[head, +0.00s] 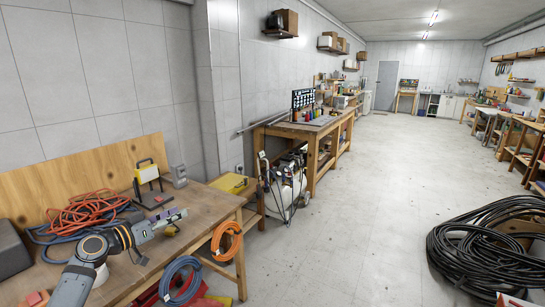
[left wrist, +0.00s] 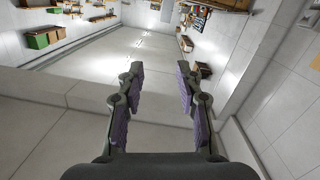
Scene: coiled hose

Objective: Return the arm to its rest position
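My left arm comes in from the lower left in the head view, bent over the wooden workbench (head: 150,255). My left gripper (head: 176,220) is held above the bench and points to the right. In the left wrist view its two purple-padded fingers (left wrist: 156,76) stand apart with nothing between them. My right gripper is in neither view. A large black coiled hose (head: 480,245) lies on the floor at the right, well away from the gripper. An orange coil (head: 227,240) and a blue coil (head: 180,281) hang at the bench's front side.
Orange and blue cables (head: 85,212) are heaped on the bench behind my arm. The pale floor (head: 370,210) between bench and black hose is clear.

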